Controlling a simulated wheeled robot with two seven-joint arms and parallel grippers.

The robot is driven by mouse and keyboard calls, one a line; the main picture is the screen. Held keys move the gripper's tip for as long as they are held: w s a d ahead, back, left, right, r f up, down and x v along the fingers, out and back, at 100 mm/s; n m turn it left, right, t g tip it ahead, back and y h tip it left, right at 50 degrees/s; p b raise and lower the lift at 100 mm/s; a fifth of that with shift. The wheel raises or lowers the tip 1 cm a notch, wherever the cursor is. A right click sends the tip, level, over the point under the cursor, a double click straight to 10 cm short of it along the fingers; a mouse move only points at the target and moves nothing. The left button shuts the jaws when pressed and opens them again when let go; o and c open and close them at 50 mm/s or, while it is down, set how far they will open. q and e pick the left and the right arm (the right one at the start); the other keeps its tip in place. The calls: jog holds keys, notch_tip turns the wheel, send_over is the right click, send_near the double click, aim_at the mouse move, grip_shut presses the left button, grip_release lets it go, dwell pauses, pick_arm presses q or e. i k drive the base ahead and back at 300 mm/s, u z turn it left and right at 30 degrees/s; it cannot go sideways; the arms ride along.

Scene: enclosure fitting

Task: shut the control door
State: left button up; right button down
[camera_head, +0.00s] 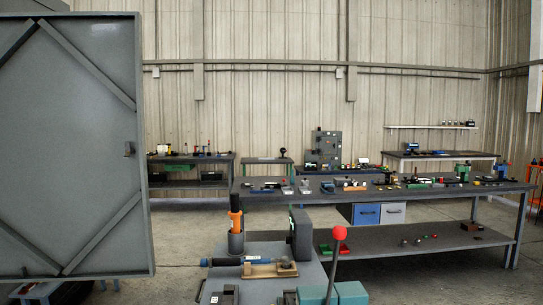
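A large grey door panel (70,165) fills the left of the head view and stands upright, with diagonal braces across its corners. I take it for the control door. A small dark latch or handle (129,149) sits near its right edge. Neither of my grippers shows in this view.
A red-knobbed lever (340,233) rises there. A long table (460,192) with small parts stands behind. Open floor (180,240) shows right of the door.

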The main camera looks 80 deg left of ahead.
aim_at(72, 208)
jog(key=u, duration=0.65)
jog(key=i, duration=3.15)
jog(key=u, duration=2.5)
jog(key=i, duration=4.05)
jog(key=u, duration=2.25)
jog(key=i, duration=0.8)
jog(key=u, duration=0.2)
